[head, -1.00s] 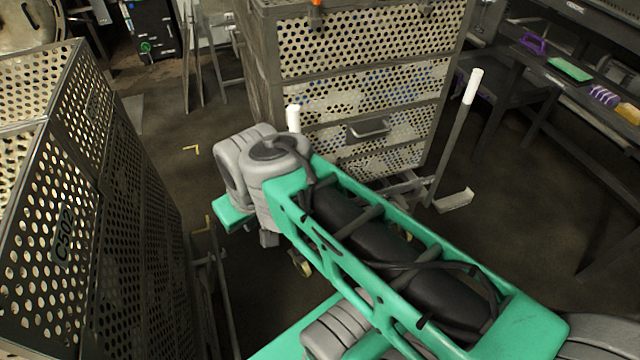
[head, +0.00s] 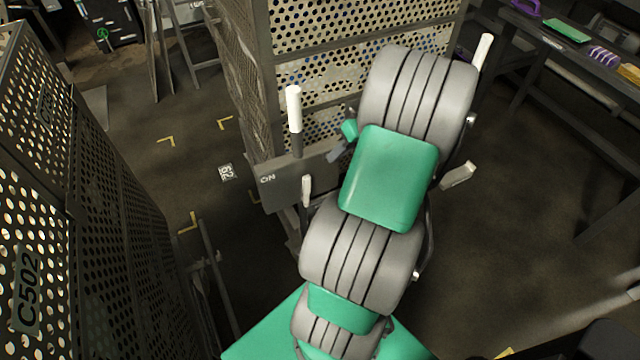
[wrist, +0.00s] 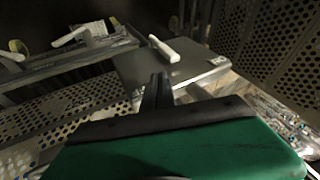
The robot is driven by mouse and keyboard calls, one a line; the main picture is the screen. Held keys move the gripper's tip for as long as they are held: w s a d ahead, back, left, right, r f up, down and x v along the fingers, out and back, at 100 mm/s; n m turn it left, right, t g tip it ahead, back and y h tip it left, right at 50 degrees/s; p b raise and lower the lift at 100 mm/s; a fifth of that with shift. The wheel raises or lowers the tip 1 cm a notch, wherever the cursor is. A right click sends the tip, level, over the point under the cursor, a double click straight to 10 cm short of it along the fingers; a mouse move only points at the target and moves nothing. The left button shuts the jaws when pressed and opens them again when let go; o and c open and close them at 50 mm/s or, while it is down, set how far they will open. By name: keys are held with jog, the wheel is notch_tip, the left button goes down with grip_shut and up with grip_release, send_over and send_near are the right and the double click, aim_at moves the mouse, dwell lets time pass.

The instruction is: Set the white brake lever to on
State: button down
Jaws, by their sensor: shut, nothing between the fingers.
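A grey plate (head: 276,190) marked ON at its left end is fixed low on the perforated trolley's near side. The white brake lever (head: 306,190) stands up in front of this plate, to the right of the ON mark. My arm hides the plate's right part. In the wrist view, the white lever (wrist: 164,48) lies ahead of my gripper (wrist: 157,82), over the plate (wrist: 185,66). My gripper is shut and empty, with a visible gap to the lever. In the head view, only a small part of my gripper (head: 336,153) shows beside my arm, above the plate.
The perforated trolley (head: 330,55) has two upright white-tipped handles, one left (head: 294,108) and one right (head: 481,52). Another perforated crate marked C502 (head: 95,200) stands at left. A bench (head: 565,55) with coloured items is at upper right. Floor between is clear.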

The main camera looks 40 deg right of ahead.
aim_at(306, 191)
jog(key=s+d+f+t, duration=0.1)
jog(key=s+d+f, duration=0.2)
jog(key=d, duration=0.1)
jog(key=w+a+f+p, duration=0.2)
jog(key=w+a+f, duration=0.3)
jog(key=a+f, duration=0.2)
jog(key=shift+w+a, duration=0.25)
jog(key=shift+w, duration=0.15)
